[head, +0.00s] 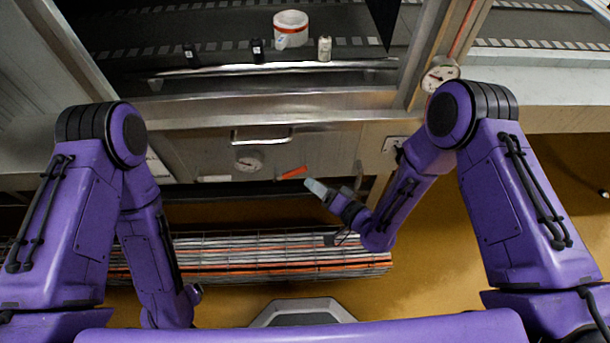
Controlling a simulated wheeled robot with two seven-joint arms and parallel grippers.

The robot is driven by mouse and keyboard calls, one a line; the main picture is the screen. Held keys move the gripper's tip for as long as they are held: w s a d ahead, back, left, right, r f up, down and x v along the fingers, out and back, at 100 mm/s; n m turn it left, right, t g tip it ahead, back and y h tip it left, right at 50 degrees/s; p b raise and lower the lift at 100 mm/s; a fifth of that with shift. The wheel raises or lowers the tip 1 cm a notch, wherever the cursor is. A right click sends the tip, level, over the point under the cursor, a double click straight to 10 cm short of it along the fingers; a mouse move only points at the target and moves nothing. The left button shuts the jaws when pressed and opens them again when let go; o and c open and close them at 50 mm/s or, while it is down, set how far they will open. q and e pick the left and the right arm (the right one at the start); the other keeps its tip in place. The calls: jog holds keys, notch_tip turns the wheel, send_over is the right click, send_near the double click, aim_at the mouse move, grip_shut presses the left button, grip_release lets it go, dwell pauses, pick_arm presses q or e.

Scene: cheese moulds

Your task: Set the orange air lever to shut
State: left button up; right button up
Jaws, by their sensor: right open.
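The orange air lever (292,172) is on the front of the metal cabinet, below the handle. It lies nearly level, tilted, with its right end a little higher. My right gripper (314,187) is just to the right of and below the lever, its pale fingertips pointing up-left at it. It is open and holds nothing that I can see; a small gap seems to show between fingertips and lever. My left gripper (195,292) hangs low at the left, mostly hidden behind its arm, so its jaws cannot be made out.
A round gauge (248,164) sits left of the lever under a bar handle (262,138). Another gauge (440,73) is on the post at right. A white mould (290,28) and small dark and pale items stand on the belt above. Pipes (270,258) run low along the floor.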

aim_at(296, 172)
jog(key=x, duration=0.9)
jog(key=shift+s+a, duration=0.1)
jog(key=shift+a, duration=0.15)
